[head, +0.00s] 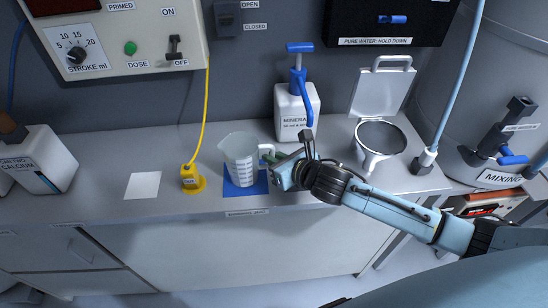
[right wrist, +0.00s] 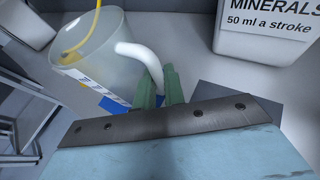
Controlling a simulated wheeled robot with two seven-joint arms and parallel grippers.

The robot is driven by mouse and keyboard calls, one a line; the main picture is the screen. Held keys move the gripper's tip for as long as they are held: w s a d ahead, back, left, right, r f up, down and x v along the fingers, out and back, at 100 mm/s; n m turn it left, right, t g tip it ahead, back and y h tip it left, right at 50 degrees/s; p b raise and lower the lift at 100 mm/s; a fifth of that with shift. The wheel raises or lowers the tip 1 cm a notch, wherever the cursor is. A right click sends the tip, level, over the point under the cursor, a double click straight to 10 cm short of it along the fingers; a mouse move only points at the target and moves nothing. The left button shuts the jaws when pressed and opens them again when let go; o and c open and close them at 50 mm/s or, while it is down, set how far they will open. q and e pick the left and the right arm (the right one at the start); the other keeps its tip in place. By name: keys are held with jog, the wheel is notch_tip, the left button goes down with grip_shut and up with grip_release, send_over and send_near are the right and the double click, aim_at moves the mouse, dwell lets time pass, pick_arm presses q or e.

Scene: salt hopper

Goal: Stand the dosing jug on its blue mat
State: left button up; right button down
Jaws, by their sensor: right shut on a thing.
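The dosing jug (head: 238,163) is a clear, graduated jug with a white handle. It looks about upright over the blue mat (head: 245,190) at the counter's front edge. I cannot tell whether its base touches the mat. My right gripper (head: 270,158) comes in from the right and is shut on the jug's handle. In the right wrist view the green fingers (right wrist: 160,88) close on the white handle of the jug (right wrist: 92,50), and part of the blue mat (right wrist: 114,105) shows below it. My left gripper is not in view.
A white minerals pump bottle (head: 296,110) stands behind the jug. A yellow plug-like piece (head: 190,178) on a cord and a white card (head: 143,185) lie to the left. A lidded steel pot (head: 380,135) stands to the right.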

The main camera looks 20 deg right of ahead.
jog(key=shift+f, duration=0.15)
jog(key=c, duration=1.5)
grip_release()
jog(key=shift+s+r, duration=0.1)
jog(key=shift+r, duration=0.15)
jog(key=v, duration=1.1)
jog(key=shift+s+d+r, duration=0.15)
jog(key=shift+s+d, duration=0.05)
jog(key=shift+s, duration=0.15)
